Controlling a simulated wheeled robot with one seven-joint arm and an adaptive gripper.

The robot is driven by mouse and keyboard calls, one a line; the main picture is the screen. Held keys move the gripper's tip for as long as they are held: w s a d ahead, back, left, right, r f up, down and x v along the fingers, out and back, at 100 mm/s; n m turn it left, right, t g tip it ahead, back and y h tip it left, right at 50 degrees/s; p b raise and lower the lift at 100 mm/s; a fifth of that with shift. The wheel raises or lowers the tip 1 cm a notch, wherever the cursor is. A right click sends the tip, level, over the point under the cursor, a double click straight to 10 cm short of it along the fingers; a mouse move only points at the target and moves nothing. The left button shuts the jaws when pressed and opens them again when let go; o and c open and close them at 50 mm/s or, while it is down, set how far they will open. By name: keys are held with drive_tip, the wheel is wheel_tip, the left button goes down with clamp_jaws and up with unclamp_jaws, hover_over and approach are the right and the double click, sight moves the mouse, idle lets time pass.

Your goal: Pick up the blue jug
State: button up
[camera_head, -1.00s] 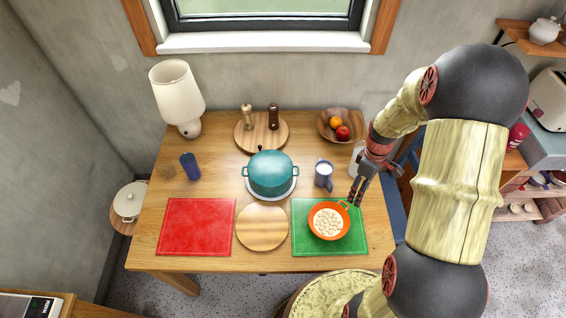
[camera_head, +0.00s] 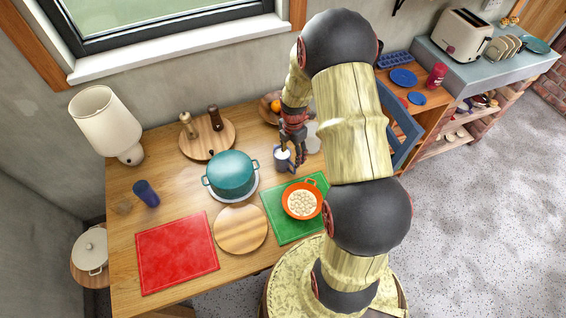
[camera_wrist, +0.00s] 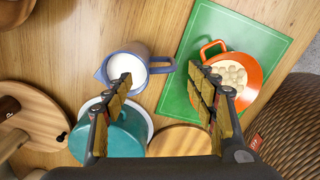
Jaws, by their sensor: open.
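The blue jug (camera_head: 281,163) stands on the wooden table behind the green mat, to the right of the teal pot, and is partly covered by my gripper in the head view. In the wrist view the jug (camera_wrist: 143,83) shows from above with white liquid inside, its spout at the left and its handle at the right. My gripper (camera_head: 293,153) is open and empty, pointing down above the jug. In the wrist view the gripper (camera_wrist: 162,88) has its fingers spread, the left fingertip overlapping the jug and the right one near the orange pan.
The teal pot (camera_head: 230,174) stands left of the jug. The orange pan (camera_head: 302,213) with pale pieces lies on the green mat (camera_head: 284,228). A round board (camera_head: 240,229), red mat (camera_head: 178,252) and dark blue cup (camera_head: 146,194) are further left. A fruit bowl (camera_head: 265,108) is behind.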

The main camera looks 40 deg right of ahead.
sight(292, 163)
drive_tip(key=f, duration=0.3)
drive_tip(key=f+b, duration=0.1)
drive_tip(key=f, duration=0.1)
drive_tip(key=shift+s+f, duration=0.35)
drive_tip(key=shift+c, duration=1.4)
drive_tip(key=shift+a, duration=0.1)
drive_tip(key=c, duration=1.1)
clamp_jaws()
